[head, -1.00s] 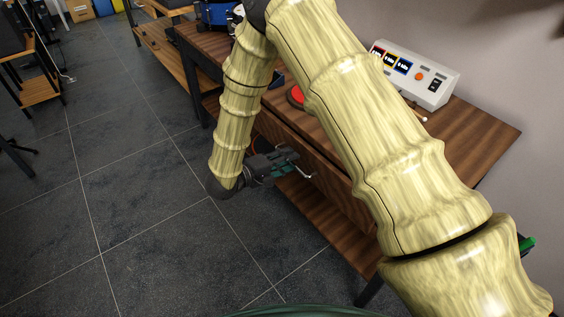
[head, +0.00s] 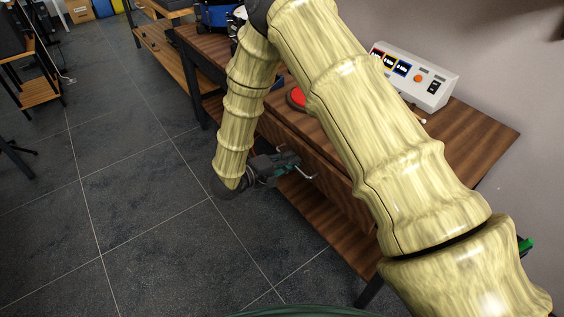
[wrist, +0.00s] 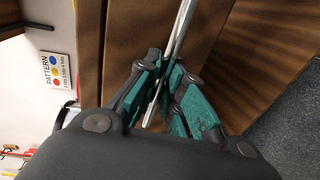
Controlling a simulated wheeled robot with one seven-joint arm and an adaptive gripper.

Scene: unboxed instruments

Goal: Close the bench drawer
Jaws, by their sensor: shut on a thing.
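The bench drawer has a brown wooden front (head: 320,182) below the bench top, partly hidden by my arm in the head view. Its thin metal handle (head: 309,176) sticks out on the floor side. My gripper (head: 292,162) is at this handle, with its teal fingers closed around it. In the wrist view the handle bar (wrist: 182,28) runs between the fingers of my gripper (wrist: 168,88), beside the wooden front (wrist: 138,35). I cannot tell how far the drawer stands out.
On the bench top (head: 465,135) are a white instrument box (head: 432,91) with coloured labels and a red round object (head: 296,97). A lower shelf (head: 318,217) lies under the drawer. The tiled floor (head: 150,220) to the left is clear.

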